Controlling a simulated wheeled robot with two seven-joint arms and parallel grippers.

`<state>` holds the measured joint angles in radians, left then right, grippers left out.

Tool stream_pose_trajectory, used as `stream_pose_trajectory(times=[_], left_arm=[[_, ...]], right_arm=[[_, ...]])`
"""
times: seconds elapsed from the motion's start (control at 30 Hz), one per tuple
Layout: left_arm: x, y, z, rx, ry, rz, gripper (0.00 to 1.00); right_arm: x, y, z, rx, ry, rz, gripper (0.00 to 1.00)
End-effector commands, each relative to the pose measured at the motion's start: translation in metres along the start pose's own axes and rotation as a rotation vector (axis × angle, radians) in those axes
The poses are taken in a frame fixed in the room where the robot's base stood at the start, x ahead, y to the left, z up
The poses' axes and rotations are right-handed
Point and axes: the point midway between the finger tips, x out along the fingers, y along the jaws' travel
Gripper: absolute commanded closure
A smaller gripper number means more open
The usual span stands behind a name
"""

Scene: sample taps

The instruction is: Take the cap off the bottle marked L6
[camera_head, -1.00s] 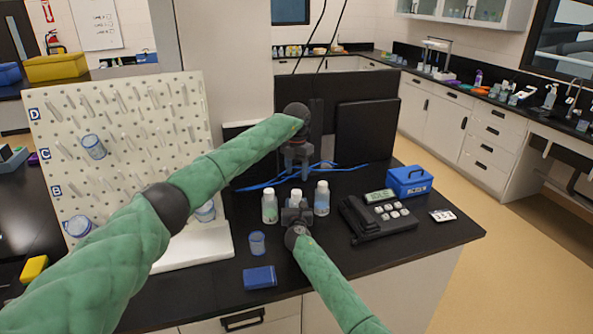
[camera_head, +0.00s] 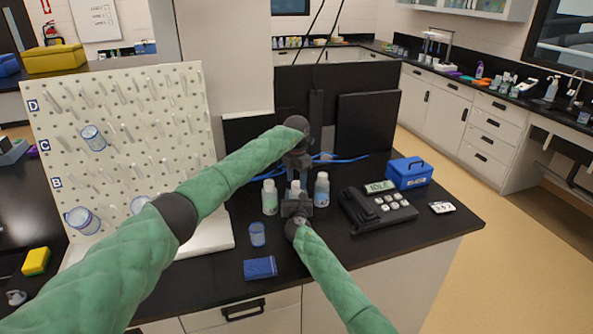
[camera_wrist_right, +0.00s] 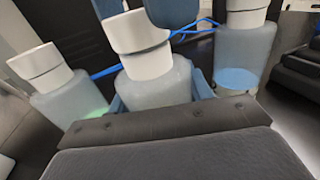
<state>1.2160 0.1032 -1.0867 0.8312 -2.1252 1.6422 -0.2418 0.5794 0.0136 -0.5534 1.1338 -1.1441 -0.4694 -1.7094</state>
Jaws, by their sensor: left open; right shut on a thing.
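Three white-capped bottles stand in a row on the black bench: a left bottle with green liquid (camera_head: 269,199), a middle bottle (camera_wrist_right: 155,82) and a right bottle with blue liquid (camera_head: 321,191). No L6 mark is readable on any of them. My right gripper (camera_head: 296,207) is shut on the middle bottle's body from the front, and the bottle's white cap (camera_wrist_right: 136,31) is on. My left gripper (camera_head: 298,172) is open, pointing down right over the middle bottle. Its blue fingers show beside and behind the cap in the wrist view; contact cannot be told.
A pegboard (camera_head: 120,120) with several beakers stands at left. A black device (camera_head: 380,207) reading IDLE and a blue case (camera_head: 409,172) are at right. Black panels stand behind.

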Motion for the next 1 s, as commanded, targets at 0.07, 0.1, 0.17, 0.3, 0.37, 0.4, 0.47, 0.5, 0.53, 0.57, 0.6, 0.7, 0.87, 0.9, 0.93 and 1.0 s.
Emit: stream_pose_trajectory(times=[0.07,0.1,0.17,0.3,0.37,0.4,0.47,0.5,0.53,0.57,0.6,0.7,0.87,0.9,0.93,1.0], left_arm=[[0.0056,0.0002,0.0,-0.001,0.0,0.0,0.47],[0.007,0.0004,0.0001,0.0,-0.001,0.001,0.47],[0.008,0.0004,0.0001,0.0,-0.001,0.001,0.47],[0.0082,0.0004,0.0002,0.0,-0.001,0.001,0.47],[0.0082,0.0003,0.0002,0.0,-0.001,0.001,0.47],[0.0082,0.0003,0.0002,0.0,-0.001,0.001,0.55],[0.0081,0.0003,0.0002,0.0,-0.001,0.001,0.67],[0.0081,0.0003,0.0001,0.0,-0.001,0.001,0.74],[0.0081,0.0003,0.0002,0.0,-0.001,0.001,0.8],[0.0081,0.0004,0.0001,0.0,-0.001,0.001,0.86],[0.0081,0.0004,0.0001,0.0,-0.001,0.001,0.94],[0.008,0.0006,0.0001,0.0,-0.001,0.001,0.94],[0.0075,0.001,-0.0002,-0.057,-0.001,0.002,0.95],[0.0082,0.0004,0.0,-0.054,-0.001,0.001,0.95],[0.0082,0.0003,0.0001,-0.053,-0.001,0.0,0.95],[0.0081,0.0003,0.0001,-0.053,-0.001,0.0,0.95]], right_arm=[[0.0001,0.0,0.0005,0.0,0.0,0.0,1.0],[0.0001,0.0001,0.0005,0.0,0.0,0.0,1.0],[0.0001,0.0001,0.0005,0.0,0.0,0.0,1.0],[0.0001,0.0001,0.0004,0.0,0.0,0.0,1.0],[0.0001,0.0001,0.0004,0.0,0.0,0.0,1.0],[0.0001,0.0001,0.0004,0.0,0.0,0.0,1.0],[0.0001,0.0001,0.0004,0.0,0.0,0.0,1.0],[0.0001,0.0001,0.0004,0.0,0.0,0.0,1.0],[0.0001,0.0,0.0003,0.0,0.0,0.0,1.0],[0.0001,0.0001,0.0003,0.0,0.0,0.0,1.0],[0.0,0.0001,0.0003,0.0,0.0,0.0,1.0],[0.0,0.0001,0.0003,0.0,0.0,0.0,1.0],[0.0,0.0001,0.0003,0.0,0.0,0.0,1.0],[0.0,0.0002,0.0002,0.0,0.0,0.0,1.0],[0.0,0.0002,0.0002,0.0,0.0,0.0,1.0],[0.0,0.0001,0.0003,0.0,0.0,0.0,1.0]])
